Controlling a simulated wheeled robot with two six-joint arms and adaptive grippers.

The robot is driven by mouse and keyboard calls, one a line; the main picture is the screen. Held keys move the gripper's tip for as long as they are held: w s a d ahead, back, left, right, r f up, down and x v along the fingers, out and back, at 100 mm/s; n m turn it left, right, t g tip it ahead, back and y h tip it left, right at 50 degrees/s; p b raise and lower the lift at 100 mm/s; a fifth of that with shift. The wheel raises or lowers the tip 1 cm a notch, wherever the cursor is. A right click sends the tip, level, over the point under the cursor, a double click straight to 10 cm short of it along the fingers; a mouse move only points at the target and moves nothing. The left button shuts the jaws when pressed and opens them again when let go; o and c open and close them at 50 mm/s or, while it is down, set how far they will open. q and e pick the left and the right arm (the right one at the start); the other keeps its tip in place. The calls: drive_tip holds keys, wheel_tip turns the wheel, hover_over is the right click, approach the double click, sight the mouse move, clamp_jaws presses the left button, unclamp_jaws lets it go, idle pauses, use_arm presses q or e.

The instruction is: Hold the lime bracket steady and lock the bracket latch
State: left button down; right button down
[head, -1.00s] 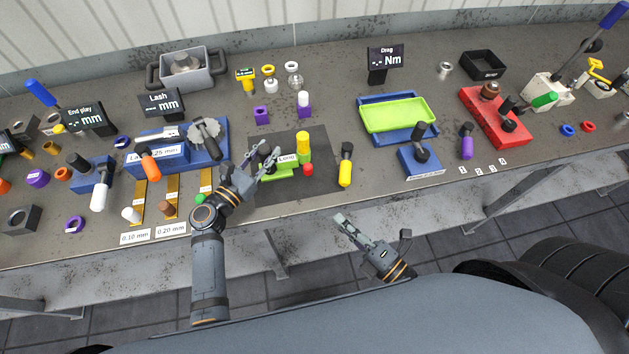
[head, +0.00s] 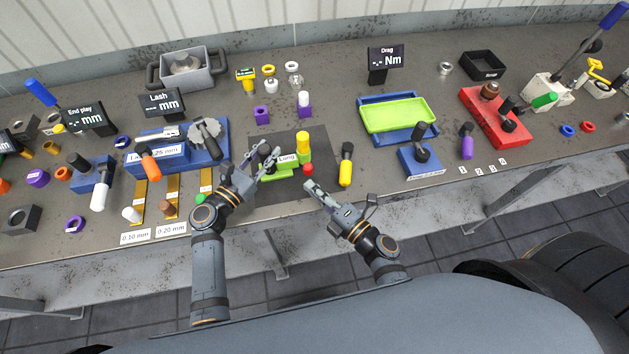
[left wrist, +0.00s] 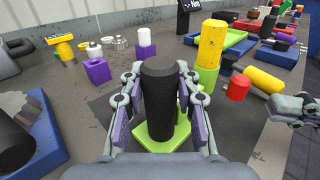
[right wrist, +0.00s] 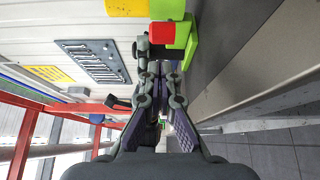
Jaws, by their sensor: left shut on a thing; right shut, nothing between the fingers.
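The lime bracket (head: 272,173) sits on a dark mat and carries a black post, a tall yellow cylinder (head: 302,143) and a red knob (head: 308,169). My left gripper (head: 266,161) is shut around the black post (left wrist: 158,100); the lime base (left wrist: 152,139) shows below it. My right gripper (head: 311,187) is shut and empty, in front of the red knob and apart from it. In the right wrist view, the red knob (right wrist: 162,33) and lime part (right wrist: 185,45) lie just beyond its fingertips. I cannot tell which part is the latch.
A yellow cylinder with a black end (head: 345,168) lies close to the right of the bracket. A blue fixture (head: 165,152) stands to the left. A green tray (head: 398,113) lies at the right back. The table's front edge runs below the mat.

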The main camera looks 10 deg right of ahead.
use_arm(q)
drive_tip(key=shift+d, duration=0.1)
use_arm(e)
drive_tip(key=shift+w+d, duration=0.2)
drive_tip(key=shift+w, duration=0.35)
drive_tip(key=shift+w+d, duration=0.15)
drive_tip(key=shift+w, duration=0.35)
